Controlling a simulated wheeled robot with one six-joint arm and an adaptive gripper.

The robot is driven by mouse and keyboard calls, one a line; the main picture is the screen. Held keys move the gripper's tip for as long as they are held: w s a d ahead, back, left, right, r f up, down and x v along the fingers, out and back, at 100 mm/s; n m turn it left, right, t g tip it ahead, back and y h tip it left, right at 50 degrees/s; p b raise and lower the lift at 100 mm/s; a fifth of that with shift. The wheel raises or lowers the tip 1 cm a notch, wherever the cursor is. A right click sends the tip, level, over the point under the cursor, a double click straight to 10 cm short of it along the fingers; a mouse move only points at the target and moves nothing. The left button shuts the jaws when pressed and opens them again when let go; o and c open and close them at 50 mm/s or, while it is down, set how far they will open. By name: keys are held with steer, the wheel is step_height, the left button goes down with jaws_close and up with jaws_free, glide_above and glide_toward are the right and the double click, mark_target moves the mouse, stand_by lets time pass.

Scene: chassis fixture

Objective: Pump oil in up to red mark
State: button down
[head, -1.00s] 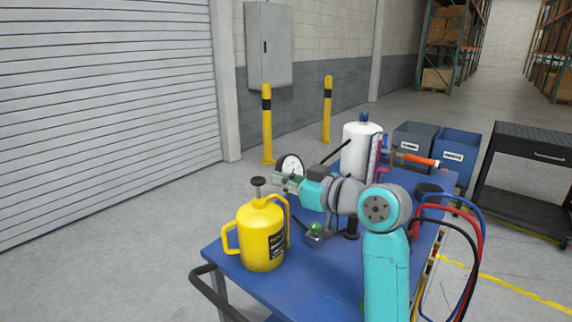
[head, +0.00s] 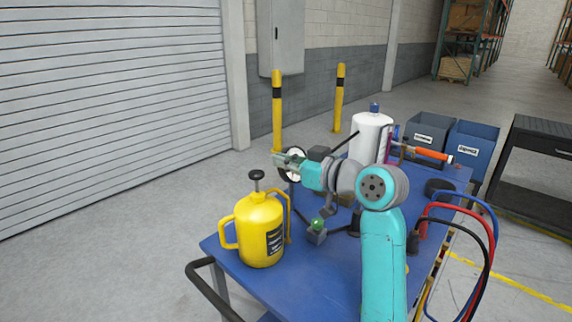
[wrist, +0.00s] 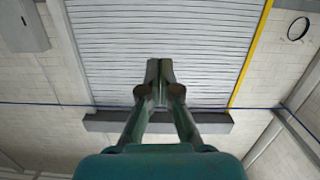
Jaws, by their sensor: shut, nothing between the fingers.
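A yellow oil can (head: 260,232) with side handles and a dark label stands upright at the left front of the blue cart. Its black pump knob (head: 257,174) sits on a short rod above the neck. My gripper (head: 277,158) is shut and empty, above and slightly right of the knob, apart from it in the picture. Its closed fingers show in the wrist view (wrist: 159,70) against the shutter. A white cylinder (head: 368,138) with a blue cap stands at the cart's back. A purple-red strip lies along its right side. I cannot make out a red mark or oil level.
The blue cart top (head: 282,287) is clear at the front. A round gauge (head: 292,178) is partly hidden behind my gripper. A small block with a green ball (head: 317,225) sits right of the can. Bins (head: 468,145) and a black cart (head: 545,150) stand at the right.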

glide_above(256, 175)
steer(key=d, duration=0.2)
steer(key=shift+s+a+f, duration=0.1)
steer(key=shift+a+f, duration=0.05)
steer(key=shift+f, duration=2.3)
steer(key=shift+f, duration=1.95)
steer(key=shift+r, duration=0.1)
